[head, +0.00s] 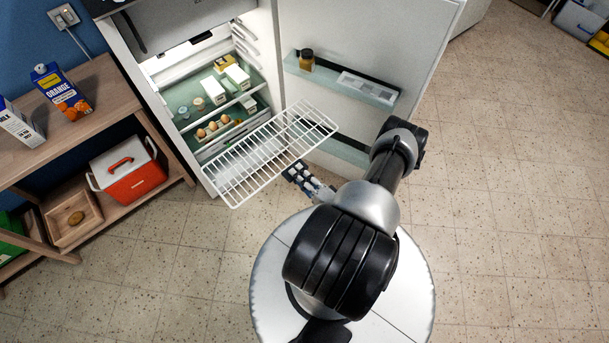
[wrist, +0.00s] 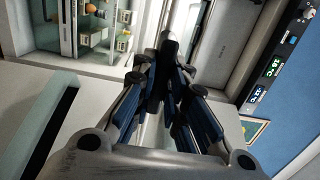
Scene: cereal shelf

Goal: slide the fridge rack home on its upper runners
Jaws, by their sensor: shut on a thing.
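The fridge rack (head: 258,155) is a white wire grid in the head view. It is held in the air in front of the open fridge, slanting from lower left to upper right, and its right end is close to the open door. My gripper (head: 295,172) is at the rack's near long edge, shut on it. In the wrist view my gripper (wrist: 165,62) has its fingers close together, and the rack cannot be made out there. White ledges (head: 245,42) show on the fridge's right inner wall. The left inner wall is mostly hidden.
The open fridge door (head: 400,45) stands to the right, with a jar (head: 306,59) on its shelf. Inside the fridge are eggs (head: 212,127) and cartons (head: 237,77) on lower shelves. A wooden shelf unit (head: 95,100) stands left.

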